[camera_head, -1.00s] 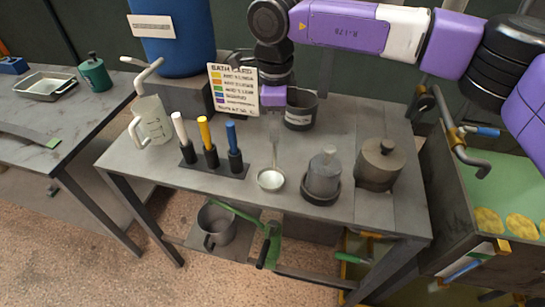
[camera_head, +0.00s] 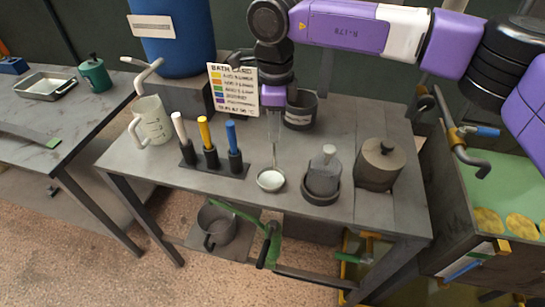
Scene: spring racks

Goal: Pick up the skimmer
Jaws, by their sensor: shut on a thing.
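The skimmer (camera_head: 270,180) has a pale round bowl and a thin handle that rises toward my gripper. The bowl is at the front middle of the grey table (camera_head: 330,222), right of the coloured-handled tools. My gripper (camera_head: 274,122) points down over the table and is shut on the upper part of the skimmer's handle. The fingers are thin and faint in this view. I cannot tell whether the bowl still touches the tabletop.
A rack (camera_head: 214,166) with white, yellow and blue handles stands left of the skimmer. A grey canister in a dark dish (camera_head: 321,190) and a lidded pot (camera_head: 380,165) stand right. A dark cup (camera_head: 300,110) and a colour-coded card (camera_head: 233,90) are close behind.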

